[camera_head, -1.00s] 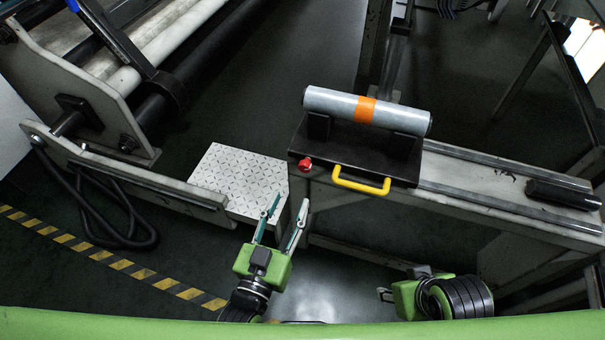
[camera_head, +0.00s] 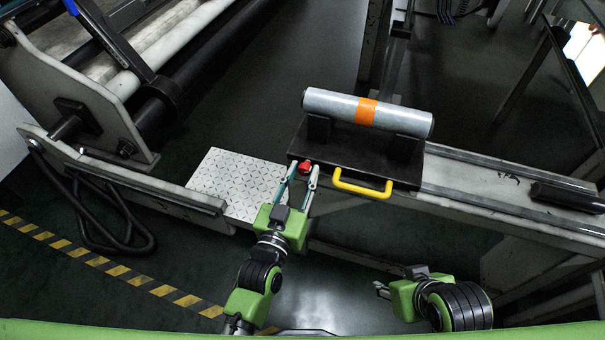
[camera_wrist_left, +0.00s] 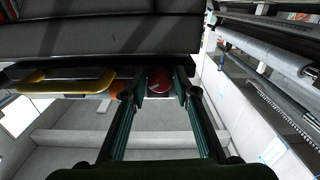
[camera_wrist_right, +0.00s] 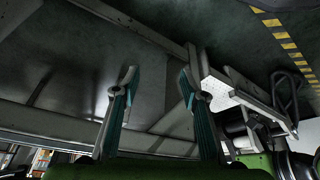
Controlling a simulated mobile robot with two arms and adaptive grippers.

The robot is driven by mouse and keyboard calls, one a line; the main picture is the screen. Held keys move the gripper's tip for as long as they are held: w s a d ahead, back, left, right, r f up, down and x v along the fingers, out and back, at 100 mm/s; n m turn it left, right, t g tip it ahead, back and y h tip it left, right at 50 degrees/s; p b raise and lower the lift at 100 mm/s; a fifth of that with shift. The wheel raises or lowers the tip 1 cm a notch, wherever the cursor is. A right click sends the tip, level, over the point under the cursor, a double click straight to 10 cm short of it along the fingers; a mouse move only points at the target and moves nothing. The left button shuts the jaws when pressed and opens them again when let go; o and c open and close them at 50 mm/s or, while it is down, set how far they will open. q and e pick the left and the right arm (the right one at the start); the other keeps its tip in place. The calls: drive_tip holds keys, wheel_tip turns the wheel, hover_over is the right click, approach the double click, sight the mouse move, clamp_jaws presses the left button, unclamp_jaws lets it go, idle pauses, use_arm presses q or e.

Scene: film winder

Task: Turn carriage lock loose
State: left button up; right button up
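The red carriage lock knob (camera_head: 305,167) sits on the front left corner of the black carriage (camera_head: 330,166). It also shows in the left wrist view (camera_wrist_left: 160,80), between the fingertips. My left gripper (camera_head: 302,173) is open, with one finger on each side of the knob; I cannot tell whether either finger touches it. It also shows in the left wrist view (camera_wrist_left: 158,92). My right gripper (camera_head: 381,289) is low at the right, away from the carriage. In the right wrist view it is open and empty (camera_wrist_right: 157,80).
The carriage carries a grey roll (camera_head: 335,104) with an orange band and has a yellow handle (camera_head: 362,188) right of the knob. It stands on a rail (camera_head: 480,180) running right. A patterned plate (camera_head: 238,182) lies left. A dark block (camera_head: 567,196) sits on the rail.

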use_arm(q)
clamp_jaws()
